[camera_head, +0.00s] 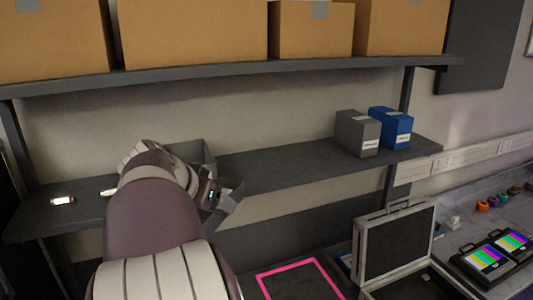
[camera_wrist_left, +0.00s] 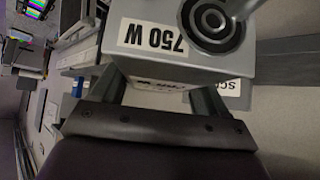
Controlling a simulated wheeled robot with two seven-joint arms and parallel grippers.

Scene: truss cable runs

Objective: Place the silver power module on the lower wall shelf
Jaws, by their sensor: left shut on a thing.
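The silver power module (camera_wrist_left: 190,65), a grey box with a round fan grille and a "750 W" label, is in the left wrist view. My left gripper (camera_wrist_left: 163,92) is shut on it, with a finger at each side. In the head view my left arm reaches over the lower wall shelf (camera_head: 270,165) near its left part; the gripper (camera_head: 226,198) is partly hidden by the wrist. I cannot make out the module there; my arm seems to hide it. I cannot tell whether it touches the shelf. My right gripper is not in view.
A grey bin (camera_head: 195,153) stands on the shelf behind my wrist. A grey box (camera_head: 357,133) and a blue box (camera_head: 391,127) stand at the shelf's right. Cartons (camera_head: 190,35) fill the upper shelf. The shelf's middle is clear. Below are a pink-outlined area (camera_head: 300,265) and an open case (camera_head: 397,243).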

